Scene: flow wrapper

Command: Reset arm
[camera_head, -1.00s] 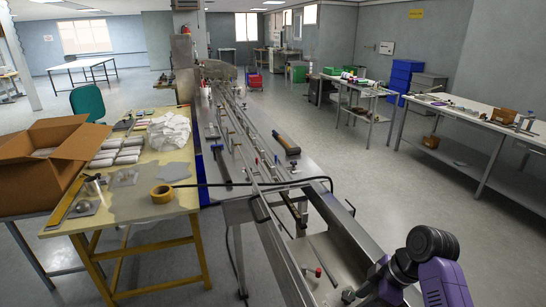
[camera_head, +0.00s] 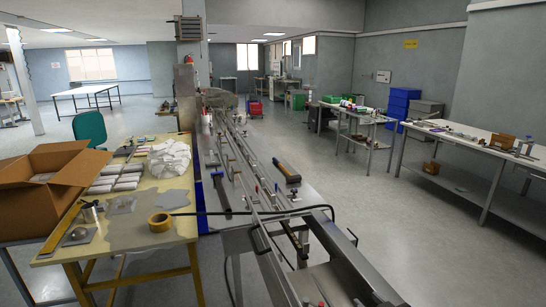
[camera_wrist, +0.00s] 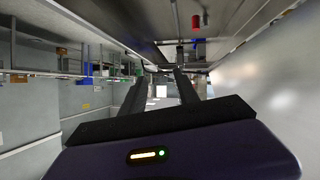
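My gripper (camera_wrist: 161,80) shows only in the wrist view. Its two dark fingers stand apart with a gap between them, and nothing is held there. The room beyond shows through the gap. The wrist picture is turned over, with the metal machine along its top and right. In the head view my arm is out of sight. The long metal flow wrapper (camera_head: 262,232) runs away from me down the middle of that view.
A yellow-framed table (camera_head: 130,245) at left carries white packs, a tape roll (camera_head: 160,222) and a plastic heap (camera_head: 170,158). An open cardboard box (camera_head: 45,190) stands beside it. A dark cable (camera_head: 315,208) crosses the machine. Floor right of the machine is clear, up to workbenches (camera_head: 480,140).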

